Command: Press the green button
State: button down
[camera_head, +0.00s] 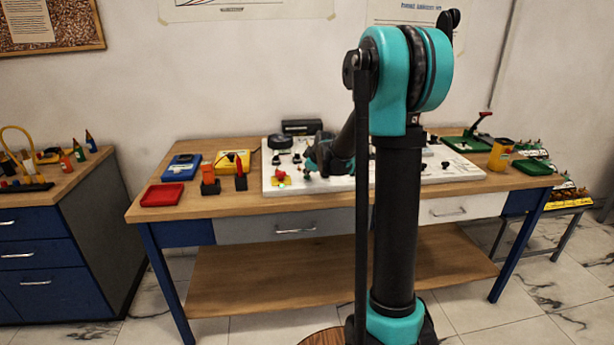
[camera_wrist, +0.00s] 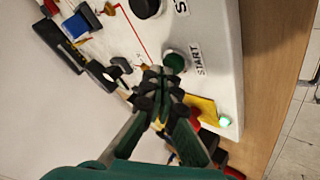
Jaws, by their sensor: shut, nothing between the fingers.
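The green button (camera_wrist: 174,61) is a round button beside the START label (camera_wrist: 198,59) on a white panel (camera_wrist: 222,62). My gripper (camera_wrist: 158,76) is shut and empty. In the wrist view its fingertips sit right beside the green button, partly overlapping its edge; I cannot tell whether they touch it. In the head view my gripper (camera_head: 311,168) is low over the white panel (camera_head: 268,184), and the green button cannot be made out there.
A black round knob (camera_wrist: 146,7) lies farther along the panel. A yellow block with a red knob (camera_head: 281,178) sits near the panel's front left. Left of the panel are a red tray (camera_head: 162,195), a blue meter (camera_head: 181,167) and a yellow meter (camera_head: 233,160).

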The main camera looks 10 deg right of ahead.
aim_at(308, 177)
dwell(0.6)
jog(key=shift+r, duration=0.85)
jog(key=shift+r, duration=2.5)
jog(key=s+d+f+m+g, duration=0.1)
jog(key=s+f+m, duration=0.2)
jog(key=s, duration=1)
jog(key=s+d+f+m+g+h, duration=0.1)
jog(key=s+f+m, duration=0.3)
jog(key=s+f, duration=0.4)
jog(key=s+d+f+m+g+h, duration=0.1)
jog(key=s+f+m, duration=0.3)
jog(key=s, duration=1.6)
notch_tip(308, 177, down, 2)
jog(key=shift+d+f+g, duration=0.1)
jog(key=shift+d+g, duration=0.4)
jog(key=shift+g, duration=0.4)
